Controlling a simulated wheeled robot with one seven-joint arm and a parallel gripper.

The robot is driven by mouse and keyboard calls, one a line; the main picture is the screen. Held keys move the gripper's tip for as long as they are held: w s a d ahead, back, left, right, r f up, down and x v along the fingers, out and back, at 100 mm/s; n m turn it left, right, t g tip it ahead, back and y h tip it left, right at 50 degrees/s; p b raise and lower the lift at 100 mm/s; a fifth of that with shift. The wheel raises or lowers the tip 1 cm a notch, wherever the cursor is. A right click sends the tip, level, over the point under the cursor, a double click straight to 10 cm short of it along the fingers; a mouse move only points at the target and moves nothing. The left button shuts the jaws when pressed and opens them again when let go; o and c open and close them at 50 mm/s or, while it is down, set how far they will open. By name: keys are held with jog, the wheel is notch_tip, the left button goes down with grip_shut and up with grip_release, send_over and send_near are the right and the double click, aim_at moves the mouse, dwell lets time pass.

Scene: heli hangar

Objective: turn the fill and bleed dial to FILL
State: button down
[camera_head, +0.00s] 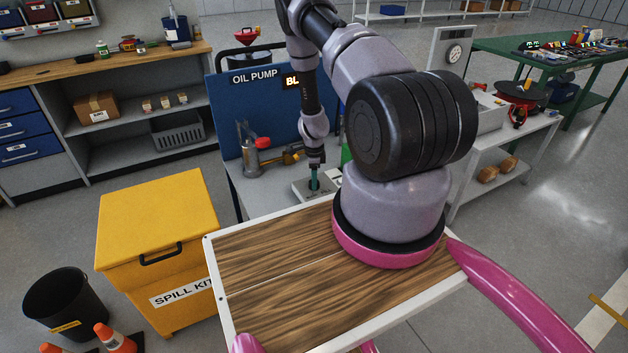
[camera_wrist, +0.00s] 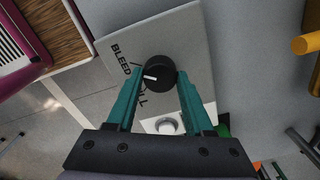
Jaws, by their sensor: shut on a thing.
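The fill and bleed dial (camera_wrist: 160,67) is a round black knob with a white pointer line, on a light grey panel (camera_wrist: 190,35). The words BLEED and FILL are printed left of the knob in the wrist view, FILL partly hidden by a finger. The white line points left and slightly down, roughly toward the gap between the two words. My gripper (camera_wrist: 160,77) has its teal fingers on either side of the knob, shut on it. In the head view my gripper (camera_head: 314,179) reaches down onto the grey panel box (camera_head: 304,190); the knob is hidden there.
A white round button (camera_wrist: 167,126) sits on the panel near the knob. The blue oil pump board (camera_head: 240,110) stands behind, with a grey and red hand pump (camera_head: 252,152) left of my gripper. A yellow spill kit bin (camera_head: 155,220) stands at the left.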

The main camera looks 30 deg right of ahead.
jog(key=n, duration=1.3)
jog(key=shift+n, duration=0.3)
dwell(0.5)
jog(key=shift+c, duration=1.4)
grip_release()
